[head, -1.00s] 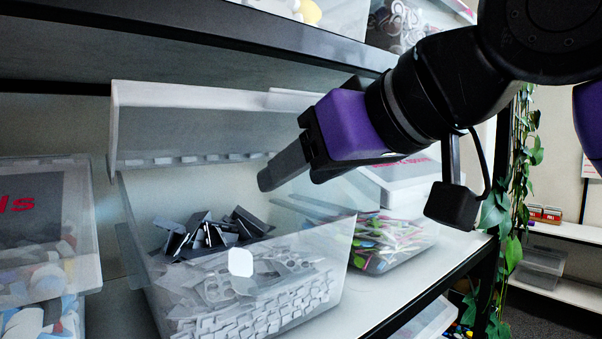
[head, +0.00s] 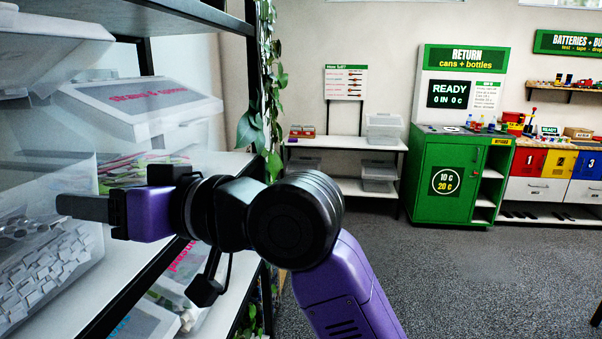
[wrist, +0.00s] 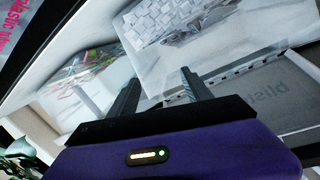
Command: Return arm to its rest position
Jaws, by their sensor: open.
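My gripper (head: 66,206) is at the left of the head view, at the end of my purple and black arm, and points left toward the shelf. In the wrist view its two fingers (wrist: 160,88) stand apart with nothing held between them. A clear bin of white and grey pieces (head: 93,248) is by the fingertips at the left edge. I cannot tell whether the fingers are over it or in front of it. The wrist view shows a clear bin (wrist: 205,52) beyond the fingers and a grey labelled lid (wrist: 280,100), its text partly cut off.
A lidded bin with pink lettering (head: 150,98) sits behind my gripper on the shelf. A dark shelf post and hanging plant (head: 268,90) stand close behind my arm. A green return machine (head: 445,175) is farther right. The grey floor (head: 480,280) is clear.

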